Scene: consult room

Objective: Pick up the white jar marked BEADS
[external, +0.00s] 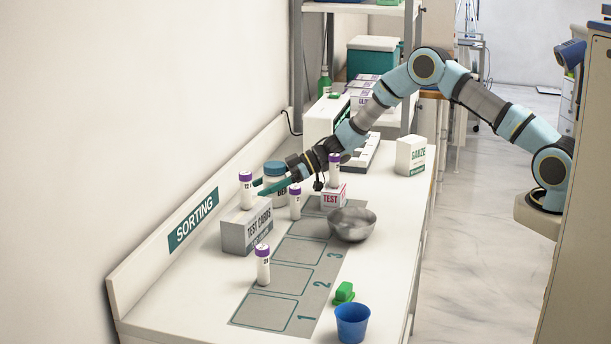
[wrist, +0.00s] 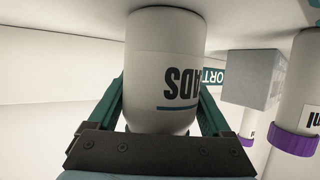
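The white jar (external: 275,187) marked BEADS stands upright on the counter, with a blue lid in the external view. In the wrist view the jar (wrist: 150,75) fills the middle, its lettering upside down and only partly seen. My gripper (external: 268,187) reaches down to it from the right and partly covers it. In the wrist view the green fingers of my gripper (wrist: 163,100) are spread wide, one on each side of the jar. Their tips are partly hidden by the jar, and contact is not clear.
White purple-capped tubes (external: 295,204) stand around my gripper, one on the TEST CARDS box (external: 233,238) and one on a red-marked TEST box (external: 341,196). A metal bowl (external: 352,232), green block (external: 344,293) and blue cup (external: 352,324) are nearer the front.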

